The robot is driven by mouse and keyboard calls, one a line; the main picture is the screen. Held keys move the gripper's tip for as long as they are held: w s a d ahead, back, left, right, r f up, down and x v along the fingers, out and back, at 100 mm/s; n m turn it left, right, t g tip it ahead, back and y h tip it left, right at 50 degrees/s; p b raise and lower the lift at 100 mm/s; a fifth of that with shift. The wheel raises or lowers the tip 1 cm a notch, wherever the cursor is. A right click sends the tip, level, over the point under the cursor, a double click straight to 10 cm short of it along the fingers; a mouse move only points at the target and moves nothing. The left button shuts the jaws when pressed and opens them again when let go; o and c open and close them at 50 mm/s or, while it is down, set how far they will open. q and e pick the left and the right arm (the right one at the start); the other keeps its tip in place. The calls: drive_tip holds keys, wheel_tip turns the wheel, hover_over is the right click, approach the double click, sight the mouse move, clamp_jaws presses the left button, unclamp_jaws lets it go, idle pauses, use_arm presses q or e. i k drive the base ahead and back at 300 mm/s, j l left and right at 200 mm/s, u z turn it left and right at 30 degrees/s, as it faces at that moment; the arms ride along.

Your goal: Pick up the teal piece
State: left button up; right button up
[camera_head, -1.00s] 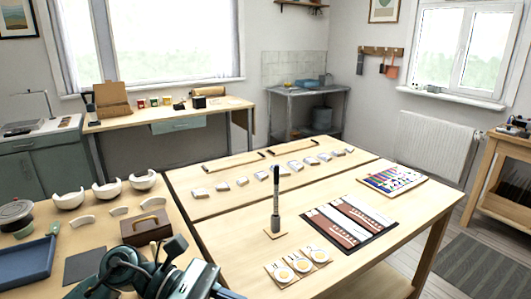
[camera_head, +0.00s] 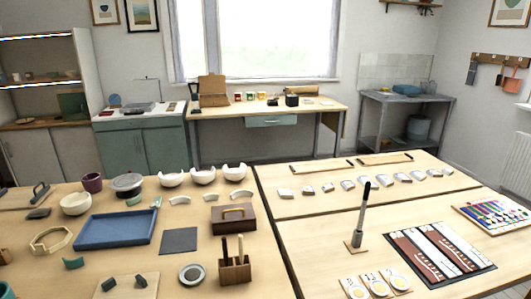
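A small curved teal piece (camera_head: 74,263) lies on the left work table, in front of the blue tray. Neither of my grippers is in view.
The blue tray (camera_head: 78,243) is on the left table, with a dark mat (camera_head: 179,240), a brown box (camera_head: 234,218) and a wooden tool holder (camera_head: 235,268) to its right. White broken bowls (camera_head: 203,175) stand behind. A light board (camera_head: 128,287) holds dark pieces.

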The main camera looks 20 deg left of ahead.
sight(76, 263)
drive_tip(key=u, duration=0.75)
drive_tip(key=k+l+u, duration=0.1)
drive_tip(key=u, duration=0.35)
drive_tip(key=k+l+u, duration=0.1)
drive_tip(key=u, duration=0.3)
drive_tip(key=k+u, duration=0.1)
drive_tip(key=u, duration=0.35)
drive_tip(key=i, duration=0.35)
